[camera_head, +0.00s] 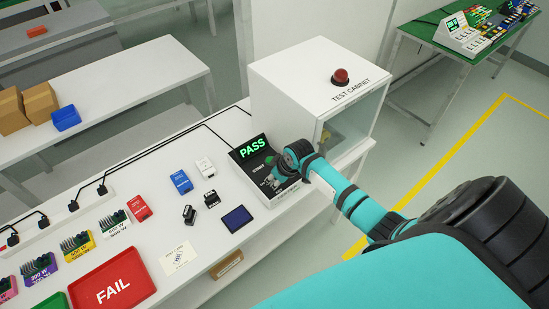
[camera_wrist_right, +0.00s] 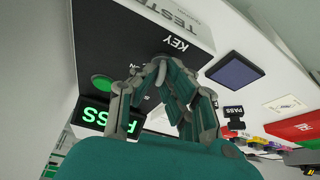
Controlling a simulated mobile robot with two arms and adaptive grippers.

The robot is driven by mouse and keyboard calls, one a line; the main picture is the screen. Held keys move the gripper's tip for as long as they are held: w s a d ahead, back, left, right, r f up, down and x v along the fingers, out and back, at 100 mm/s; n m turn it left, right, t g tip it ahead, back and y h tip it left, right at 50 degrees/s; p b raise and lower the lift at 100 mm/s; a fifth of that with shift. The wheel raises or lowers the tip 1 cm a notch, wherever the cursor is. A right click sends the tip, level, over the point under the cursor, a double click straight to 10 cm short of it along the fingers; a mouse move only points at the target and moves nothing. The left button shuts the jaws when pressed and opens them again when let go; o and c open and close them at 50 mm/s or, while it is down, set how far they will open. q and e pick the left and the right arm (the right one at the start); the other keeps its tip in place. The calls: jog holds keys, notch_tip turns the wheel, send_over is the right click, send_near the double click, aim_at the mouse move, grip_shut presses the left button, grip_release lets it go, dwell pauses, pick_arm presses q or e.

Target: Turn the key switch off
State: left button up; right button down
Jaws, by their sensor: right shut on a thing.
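The black test console (camera_head: 240,155) stands on the white bench, with a green PASS display lit at its top. My right gripper (camera_head: 272,181) is down at the console's lower part. In the right wrist view its fingers (camera_wrist_right: 160,66) meet just below the word KEY and are shut on the grey key (camera_wrist_right: 160,74) of the key switch. The fingers hide most of the switch, so I cannot tell which way the key is turned. A green button (camera_wrist_right: 101,83) on the console is beside the fingers, apart from them. My left gripper is not in view.
The white test cabinet (camera_head: 290,85) with a red button (camera_head: 340,77) on top stands behind the console. A dark blue panel (camera_head: 237,218), small modules and the red FAIL tray (camera_head: 113,286) lie to the left on the bench. A yellow line marks the floor at right.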

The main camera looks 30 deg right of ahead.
jog(key=n+y+b, duration=0.1)
jog(key=n, duration=0.2)
jog(key=shift+w+d+g, duration=0.1)
jog(key=shift+d+g, duration=0.05)
jog(key=shift+g, duration=0.15)
jog(key=shift+n+y+b, duration=0.5)
jog(key=shift+n+b, duration=0.5)
jog(key=shift+n, duration=0.5)
jog(key=shift+g, duration=0.3)
jog(key=shift+r, duration=0.1)
jog(key=c, duration=1.5)
grip_release()
jog(key=shift+o, duration=0.2)
jog(key=v, duration=1.2)
